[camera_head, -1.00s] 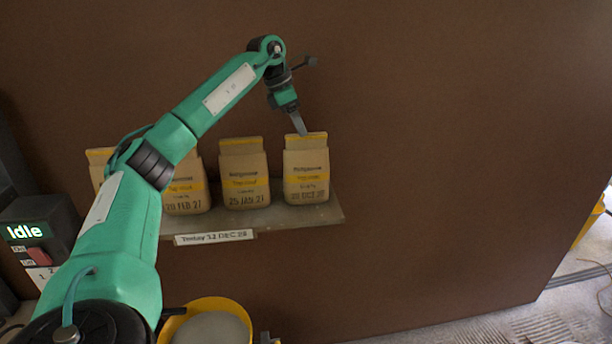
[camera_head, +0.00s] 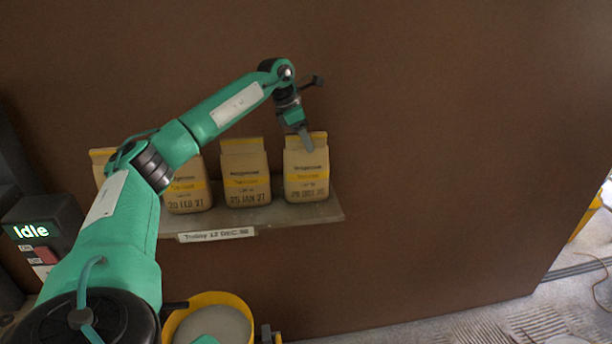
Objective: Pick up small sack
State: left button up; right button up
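Several small tan paper sacks with yellow bands stand upright in a row on a shelf (camera_head: 285,215) against the brown wall. The rightmost sack (camera_head: 306,178) is dated in December. The middle sack (camera_head: 245,178) reads 25 JAN 27, and the sack to its left (camera_head: 187,190) reads 20 FEB 27. Another sack at the far left (camera_head: 100,158) is mostly hidden behind my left arm. My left gripper (camera_head: 305,140) points down at the top front of the rightmost sack. I cannot tell whether its fingers are apart or touch the sack. My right gripper is not in view.
A label (camera_head: 216,235) on the shelf edge reads "Today 12 DEC" with an unclear year. A yellow bucket (camera_head: 240,306) with grey contents stands below. A dark box (camera_head: 42,225) showing "Idle" is at the left. The wall to the right of the sacks is clear.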

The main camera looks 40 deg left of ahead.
pick_arm(q)
jog(key=shift+f, duration=0.1)
dwell(0.3)
grip_shut()
dwell(1.3)
